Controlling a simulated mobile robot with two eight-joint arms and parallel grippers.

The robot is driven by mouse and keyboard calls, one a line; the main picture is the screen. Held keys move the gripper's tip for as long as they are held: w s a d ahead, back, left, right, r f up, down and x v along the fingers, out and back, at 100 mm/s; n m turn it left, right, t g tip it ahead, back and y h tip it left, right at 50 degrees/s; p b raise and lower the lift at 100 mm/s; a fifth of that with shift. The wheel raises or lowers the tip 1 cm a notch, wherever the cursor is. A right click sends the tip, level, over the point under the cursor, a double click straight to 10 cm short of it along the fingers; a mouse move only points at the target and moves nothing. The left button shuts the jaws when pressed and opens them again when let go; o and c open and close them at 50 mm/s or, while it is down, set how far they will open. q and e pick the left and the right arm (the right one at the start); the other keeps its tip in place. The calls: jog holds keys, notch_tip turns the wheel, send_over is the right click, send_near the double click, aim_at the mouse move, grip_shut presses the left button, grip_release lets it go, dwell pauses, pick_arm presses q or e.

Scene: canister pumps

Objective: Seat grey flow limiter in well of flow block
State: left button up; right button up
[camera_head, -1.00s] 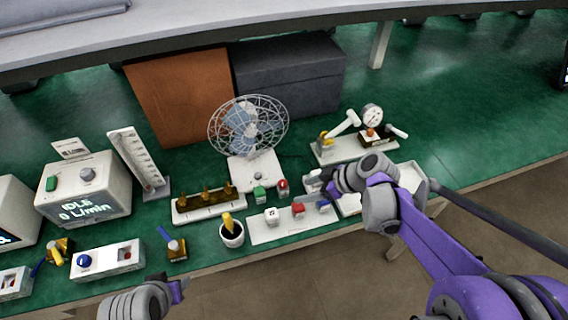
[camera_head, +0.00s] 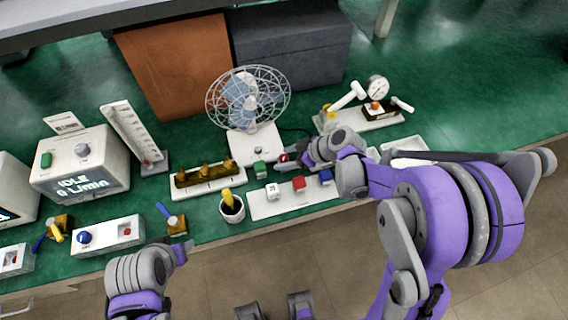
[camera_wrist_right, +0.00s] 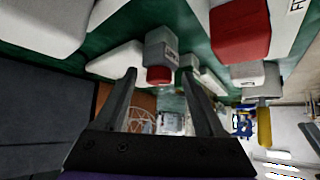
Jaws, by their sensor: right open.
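A small grey block with a red round end (camera_wrist_right: 160,50), which looks like the grey flow limiter, shows between my fingers in the right wrist view. In the head view its red top (camera_head: 283,157) shows beside a green block (camera_head: 259,169), and my right gripper (camera_head: 291,161) partly covers it. The right gripper also shows in the wrist view (camera_wrist_right: 159,74), open, with its fingers on either side of the block. A white block with a blue knob and a dark recess (camera_head: 108,236) may be the flow block. My left gripper (camera_head: 183,252) is near the front edge; its jaw gap is unclear.
A white strip (camera_head: 262,209) carries white, red (camera_head: 299,184) and blue (camera_head: 325,176) blocks. A brass-fitted rack (camera_head: 207,180) and a display box (camera_head: 80,165) are left.

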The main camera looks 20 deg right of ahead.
jog(key=shift+x, duration=0.75)
grip_shut()
